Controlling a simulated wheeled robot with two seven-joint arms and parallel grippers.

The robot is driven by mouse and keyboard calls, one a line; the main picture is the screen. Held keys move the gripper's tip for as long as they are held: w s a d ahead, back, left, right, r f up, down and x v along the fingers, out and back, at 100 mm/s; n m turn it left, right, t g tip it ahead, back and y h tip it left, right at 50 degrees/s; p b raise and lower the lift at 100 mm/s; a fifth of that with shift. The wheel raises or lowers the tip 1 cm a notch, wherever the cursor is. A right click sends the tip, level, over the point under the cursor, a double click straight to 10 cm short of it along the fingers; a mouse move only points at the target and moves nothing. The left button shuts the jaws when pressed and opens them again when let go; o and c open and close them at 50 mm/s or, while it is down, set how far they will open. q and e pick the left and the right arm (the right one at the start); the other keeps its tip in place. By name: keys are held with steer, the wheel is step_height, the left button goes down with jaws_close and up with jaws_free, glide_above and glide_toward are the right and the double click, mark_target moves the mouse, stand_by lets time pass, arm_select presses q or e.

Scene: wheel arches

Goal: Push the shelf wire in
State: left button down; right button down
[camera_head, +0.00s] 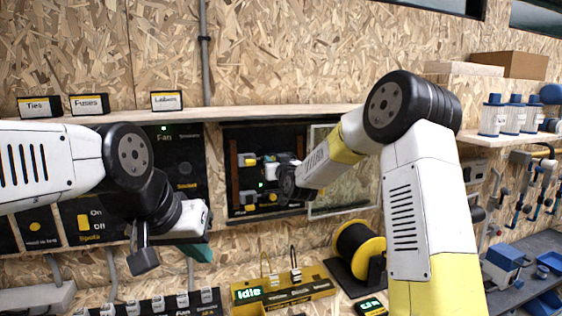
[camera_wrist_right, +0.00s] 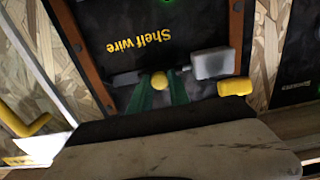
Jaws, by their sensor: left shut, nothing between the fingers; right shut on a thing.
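My right gripper (camera_wrist_right: 160,90) has its green fingers shut around a small yellow rounded end (camera_wrist_right: 159,80), in front of a dark panel (camera_wrist_right: 150,35) lettered "Shelf wire", which appears upside down in the right wrist view. A thin grey piece lies beside the fingertips; I cannot tell how far the held piece sits in the panel. In the head view my right arm reaches into the open dark box (camera_head: 240,205), and its wrist hides the fingertips. My left gripper (camera_head: 200,252) is shut and empty, hanging low in front of the wall, left of the box.
A grey block (camera_wrist_right: 212,63) and another yellow end (camera_wrist_right: 235,88) sit right beside my right fingers. The box's clear door (camera_head: 345,208) stands open to the right. A wooden shelf (camera_head: 230,114) runs above. A yellow spool (camera_head: 358,248) stands below.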

steer(key=shift+s+a, duration=0.1)
steer(key=shift+a, duration=0.15)
steer(key=c, duration=1.2)
jaws_free()
steer(key=shift+c, duration=0.2)
steer(key=v, duration=0.7)
steer(key=shift+s, duration=0.35)
steer(key=shift+d+r, duration=0.1)
steer(key=shift+d, duration=0.05)
